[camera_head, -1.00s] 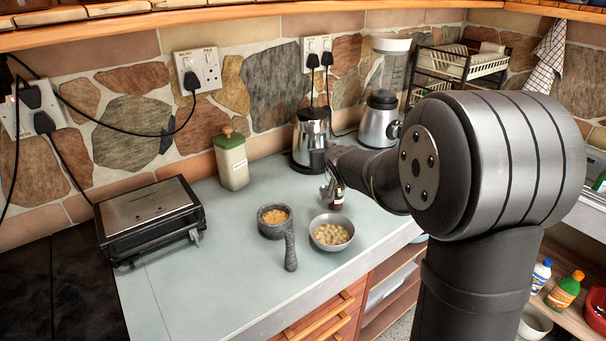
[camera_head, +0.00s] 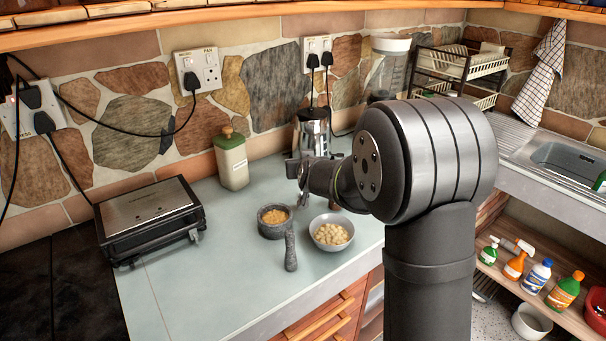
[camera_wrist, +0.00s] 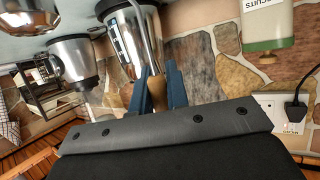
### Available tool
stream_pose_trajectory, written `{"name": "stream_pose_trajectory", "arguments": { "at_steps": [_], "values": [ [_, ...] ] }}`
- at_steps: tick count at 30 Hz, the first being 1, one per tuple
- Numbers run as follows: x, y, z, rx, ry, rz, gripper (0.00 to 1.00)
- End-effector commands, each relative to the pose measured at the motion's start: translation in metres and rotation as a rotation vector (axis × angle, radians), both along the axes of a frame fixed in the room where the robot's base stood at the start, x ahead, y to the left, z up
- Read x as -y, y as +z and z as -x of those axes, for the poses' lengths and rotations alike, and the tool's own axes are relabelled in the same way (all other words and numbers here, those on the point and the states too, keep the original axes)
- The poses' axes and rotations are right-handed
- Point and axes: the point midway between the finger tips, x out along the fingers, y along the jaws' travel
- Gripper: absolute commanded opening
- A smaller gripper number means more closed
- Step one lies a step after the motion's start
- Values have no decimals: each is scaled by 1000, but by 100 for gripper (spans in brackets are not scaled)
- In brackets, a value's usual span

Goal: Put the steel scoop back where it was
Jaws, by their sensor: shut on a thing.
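The steel scoop shows in the wrist view as a tan handle (camera_wrist: 157,92) between two blue fingers, with a shiny steel part running up from it. My gripper (camera_wrist: 160,78) is shut on the handle. In the head view, my gripper (camera_head: 297,170) is over the counter, in front of the steel kettle (camera_head: 313,130) and right of the biscuit jar (camera_head: 232,163). Only a small light bit shows below it there; the scoop is not clear in that view. A grey bowl of pale pieces (camera_head: 331,243) and a dark stone mortar (camera_head: 272,231) with orange contents stand nearer the front.
A black grill (camera_head: 150,218) stands at the left. The steel jug blender (camera_wrist: 72,62) stands beside the kettle. Cords hang from the wall sockets (camera_head: 197,70).

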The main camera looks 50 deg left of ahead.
Motion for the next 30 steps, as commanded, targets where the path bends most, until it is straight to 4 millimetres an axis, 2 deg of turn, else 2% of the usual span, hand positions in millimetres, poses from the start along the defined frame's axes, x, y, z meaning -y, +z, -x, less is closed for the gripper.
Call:
{"name": "stream_pose_trajectory", "arguments": {
  "at_steps": [3, 6, 20, 21, 23, 30],
  "values": [
    [1, -22, 0, -2, 1, 6, 0],
    [0, -33, 0, -1, 0, 4, 0],
    [0, -41, 0, -1, 1, 2, 0],
    [0, -40, 0, -1, 1, 1, 23],
    [0, -40, 0, -1, 1, 2, 34],
    [0, -40, 0, -1, 1, 2, 37]
  ]
}}
